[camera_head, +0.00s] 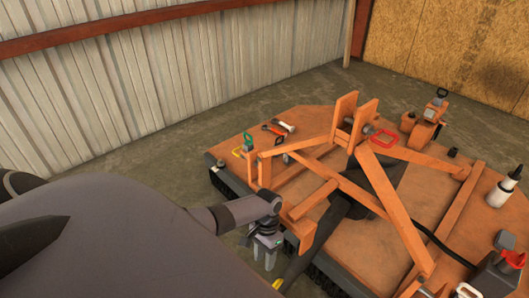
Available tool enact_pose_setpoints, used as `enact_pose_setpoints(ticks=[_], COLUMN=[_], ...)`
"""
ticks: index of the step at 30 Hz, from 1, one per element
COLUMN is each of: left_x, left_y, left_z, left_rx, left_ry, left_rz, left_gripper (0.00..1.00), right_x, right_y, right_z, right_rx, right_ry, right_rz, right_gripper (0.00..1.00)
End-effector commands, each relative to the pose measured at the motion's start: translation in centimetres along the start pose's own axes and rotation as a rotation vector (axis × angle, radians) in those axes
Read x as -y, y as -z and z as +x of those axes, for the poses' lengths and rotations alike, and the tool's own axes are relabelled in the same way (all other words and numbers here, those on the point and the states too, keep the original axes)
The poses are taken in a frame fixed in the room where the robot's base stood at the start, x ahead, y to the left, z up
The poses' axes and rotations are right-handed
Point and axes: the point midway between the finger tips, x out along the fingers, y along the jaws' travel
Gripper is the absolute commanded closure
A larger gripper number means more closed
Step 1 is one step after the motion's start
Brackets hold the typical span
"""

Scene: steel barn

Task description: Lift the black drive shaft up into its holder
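The black drive shaft (333,218) lies under the orange frame of the implement. It slopes from the middle of the deck down toward the front edge, and its lower end (298,268) hangs low near the black treads. Frame bars cover parts of it. I cannot pick out its holder with certainty. My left gripper (265,254) points down just left of the shaft's lower end, apart from it. Its two fingers look spread, with nothing seen between them. My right gripper is not in view.
Upright orange plates (344,108) rise mid-deck. Metal wall panels stand behind. Concrete floor is clear left of the deck.

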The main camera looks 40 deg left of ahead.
Motion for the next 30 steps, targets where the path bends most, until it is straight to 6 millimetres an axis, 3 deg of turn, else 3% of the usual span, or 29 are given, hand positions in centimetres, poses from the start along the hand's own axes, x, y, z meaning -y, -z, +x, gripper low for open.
enact_pose_setpoints(ticks=[9, 15, 30], left_x=[0.0, 0.0, 0.0], left_y=[0.0, 0.0, 0.0], left_z=[-4.6, -6.8, -7.2], left_rx=[-0.003, -0.003, -0.001], left_ry=[0.001, 0.0, 0.0], left_rz=[0.001, -0.001, -0.001], left_gripper=[0.61, 0.61, 0.61], right_x=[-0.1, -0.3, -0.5], right_y=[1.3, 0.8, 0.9], right_z=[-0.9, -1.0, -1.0], right_rx=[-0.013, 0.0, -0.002], right_ry=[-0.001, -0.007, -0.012], right_rz=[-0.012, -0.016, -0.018], right_gripper=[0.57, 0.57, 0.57])
